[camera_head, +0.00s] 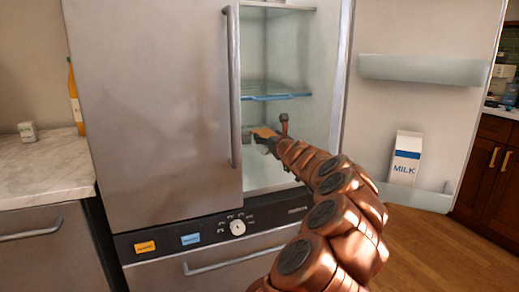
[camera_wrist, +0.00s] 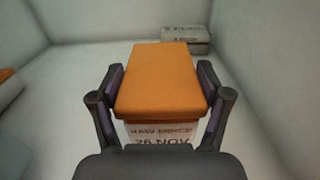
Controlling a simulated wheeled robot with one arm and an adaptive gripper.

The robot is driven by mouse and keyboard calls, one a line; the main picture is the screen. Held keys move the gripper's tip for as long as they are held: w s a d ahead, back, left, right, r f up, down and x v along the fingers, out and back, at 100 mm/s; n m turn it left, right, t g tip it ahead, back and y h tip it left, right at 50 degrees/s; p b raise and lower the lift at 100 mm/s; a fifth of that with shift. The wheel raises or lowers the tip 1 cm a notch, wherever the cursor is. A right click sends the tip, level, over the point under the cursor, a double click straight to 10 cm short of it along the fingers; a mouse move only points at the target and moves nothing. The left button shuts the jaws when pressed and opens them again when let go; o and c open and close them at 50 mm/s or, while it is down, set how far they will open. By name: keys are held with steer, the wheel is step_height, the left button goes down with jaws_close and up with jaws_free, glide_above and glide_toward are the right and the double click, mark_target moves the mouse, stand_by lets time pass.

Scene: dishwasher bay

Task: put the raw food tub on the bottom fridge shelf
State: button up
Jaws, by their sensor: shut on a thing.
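The raw food tub has an orange lid and a pale label reading "RAW MINCE" and "26 NOV". It is in the middle of the wrist view (camera_wrist: 160,80), between the two fingers of my gripper (camera_wrist: 160,95), which is shut on it. In the head view my gripper (camera_head: 268,138) reaches into the open fridge (camera_head: 155,110), and a bit of the orange lid shows at its tip. The tub is low in the fridge, above the pale bottom shelf (camera_head: 262,176). I cannot tell whether it touches the shelf.
A blue-edged glass shelf (camera_head: 275,97) is above my gripper. Another labelled tub (camera_wrist: 186,40) stands at the back, and something orange-lidded (camera_wrist: 6,74) shows at left. The open fridge door (camera_head: 425,40) holds a milk carton (camera_head: 405,158). The left door (camera_head: 150,100) stands beside the opening.

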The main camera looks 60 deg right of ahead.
mark_target(262, 130)
steer(key=x, duration=0.6)
steer(key=shift+x, duration=0.75)
step_height(262, 130, down, 7)
steer(key=b, duration=0.3)
steer(key=shift+w+b, duration=0.15)
steer(key=shift+b, duration=0.2)
steer(key=shift+r, duration=0.1)
steer(key=shift+f, duration=0.2)
steer(key=o, duration=1.7)
steer(key=shift+c, duration=0.2)
steer(key=shift+r, duration=0.1)
